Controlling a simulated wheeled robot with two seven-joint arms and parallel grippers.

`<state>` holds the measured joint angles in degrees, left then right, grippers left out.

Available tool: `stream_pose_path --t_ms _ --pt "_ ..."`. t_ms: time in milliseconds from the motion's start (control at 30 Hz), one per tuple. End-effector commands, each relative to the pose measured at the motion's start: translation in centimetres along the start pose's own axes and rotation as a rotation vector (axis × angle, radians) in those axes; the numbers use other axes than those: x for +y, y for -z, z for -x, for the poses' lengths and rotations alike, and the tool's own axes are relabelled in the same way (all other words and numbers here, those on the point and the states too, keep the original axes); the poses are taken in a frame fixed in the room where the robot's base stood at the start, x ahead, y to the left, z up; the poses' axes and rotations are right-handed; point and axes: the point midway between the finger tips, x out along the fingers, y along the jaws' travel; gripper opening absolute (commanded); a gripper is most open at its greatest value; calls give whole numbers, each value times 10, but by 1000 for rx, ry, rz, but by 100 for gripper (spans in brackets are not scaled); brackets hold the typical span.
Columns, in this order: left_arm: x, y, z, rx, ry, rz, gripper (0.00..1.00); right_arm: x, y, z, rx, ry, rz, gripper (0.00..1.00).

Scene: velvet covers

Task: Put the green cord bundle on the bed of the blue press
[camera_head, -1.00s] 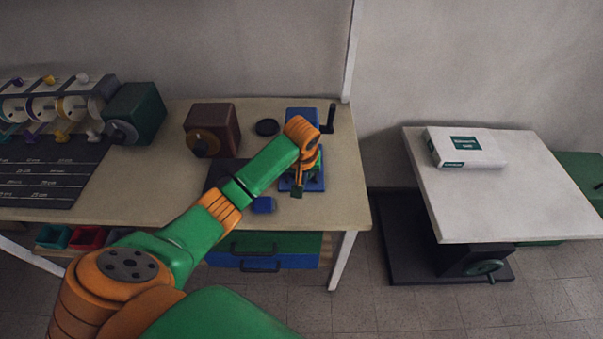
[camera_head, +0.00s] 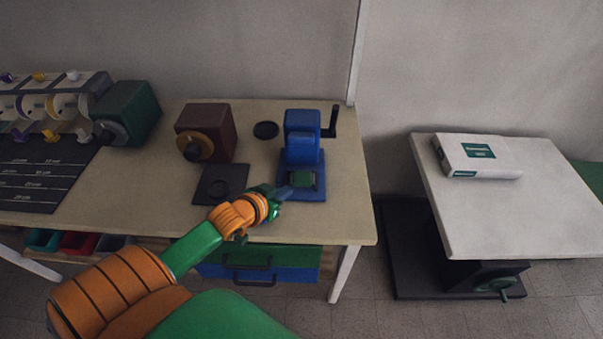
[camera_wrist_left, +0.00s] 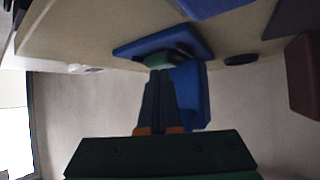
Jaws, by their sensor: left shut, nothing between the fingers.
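The blue press (camera_head: 302,140) stands upright near the right end of the workbench, with its flat blue bed (camera_head: 308,194) toward me. The green cord bundle (camera_head: 303,179) lies on the bed in front of the press body. In the left wrist view the bundle (camera_wrist_left: 160,60) shows on the bed (camera_wrist_left: 128,47), partly behind the fingertips. My left gripper (camera_head: 288,191) is just in front of and left of the bundle. In the wrist view its fingers (camera_wrist_left: 160,75) are together and hold nothing. Whether they touch the bundle I cannot tell. My right gripper is not in view.
A black crank handle (camera_head: 330,122) juts from the press's right side. A dark square pad (camera_head: 221,183), a brown box with a dial (camera_head: 206,128) and a black disc (camera_head: 266,130) are to the left. A white table (camera_head: 550,205) holds a white box (camera_head: 480,156).

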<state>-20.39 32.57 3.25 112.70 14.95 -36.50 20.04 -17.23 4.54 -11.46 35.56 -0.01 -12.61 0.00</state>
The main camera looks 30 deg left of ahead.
Motion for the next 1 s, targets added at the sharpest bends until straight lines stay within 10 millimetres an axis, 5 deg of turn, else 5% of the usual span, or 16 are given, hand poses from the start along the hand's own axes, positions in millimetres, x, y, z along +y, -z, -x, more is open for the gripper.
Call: stream_pose_path --t_ms 400,1000 --pt "0 47 -69 -1 0 3 0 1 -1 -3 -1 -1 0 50" --pt "0 29 -70 -13 0 4 0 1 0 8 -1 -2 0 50"
